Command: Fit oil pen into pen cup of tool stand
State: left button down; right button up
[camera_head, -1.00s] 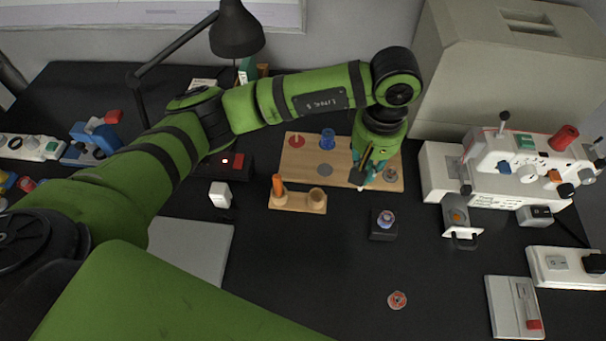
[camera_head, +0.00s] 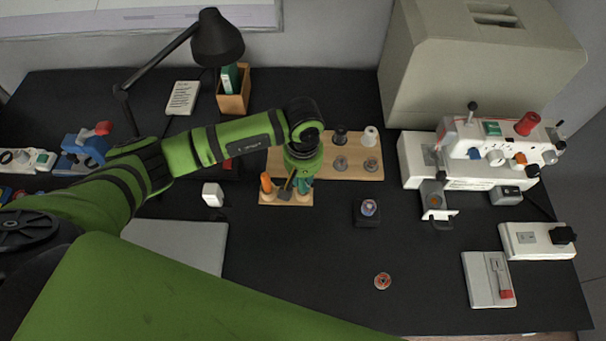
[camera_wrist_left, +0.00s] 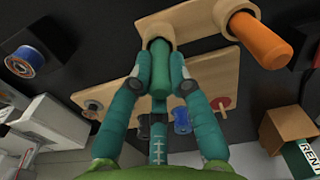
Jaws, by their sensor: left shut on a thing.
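The tool stand (camera_head: 300,202) is a small light-wood base with two cups. An orange-handled tool (camera_head: 266,182) stands in its left cup; it also shows in the left wrist view (camera_wrist_left: 258,38). My left gripper (camera_head: 293,186), with teal fingers (camera_wrist_left: 160,85), is shut on the green oil pen (camera_wrist_left: 161,68) above the stand. In the left wrist view the pen's far end is at the mouth of the pen cup (camera_wrist_left: 155,24) and appears to enter it; how deep is hidden. My right gripper is not in view.
A wooden board with several spools (camera_head: 370,173) lies just behind the stand. A bobbin on a black block (camera_head: 367,211) is to the right, and a white sewing machine (camera_head: 470,160) farther right. A small white block (camera_head: 212,194) is to the left. The front table is clear around a red disc (camera_head: 382,281).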

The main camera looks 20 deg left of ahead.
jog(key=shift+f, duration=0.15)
pick_arm(q)
jog(key=shift+f, duration=0.2)
jog(key=c, duration=1.2)
grip_release()
jog(key=shift+o, duration=0.2)
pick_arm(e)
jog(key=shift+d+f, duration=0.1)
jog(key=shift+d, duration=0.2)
pick_arm(q)
jog(key=shift+r, duration=0.1)
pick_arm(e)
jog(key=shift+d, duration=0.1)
pick_arm(q)
jog(key=shift+r, duration=0.15)
jog(key=shift+w+r, duration=0.1)
jog(key=shift+r, duration=0.2)
notch_tip(320, 180, up, 11)
jog(key=b, duration=0.2)
jog(key=shift+r, duration=0.2)
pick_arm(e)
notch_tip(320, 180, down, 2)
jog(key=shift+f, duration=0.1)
pick_arm(q)
jog(key=shift+s+f, duration=0.1)
jog(key=shift+s, duration=0.1)
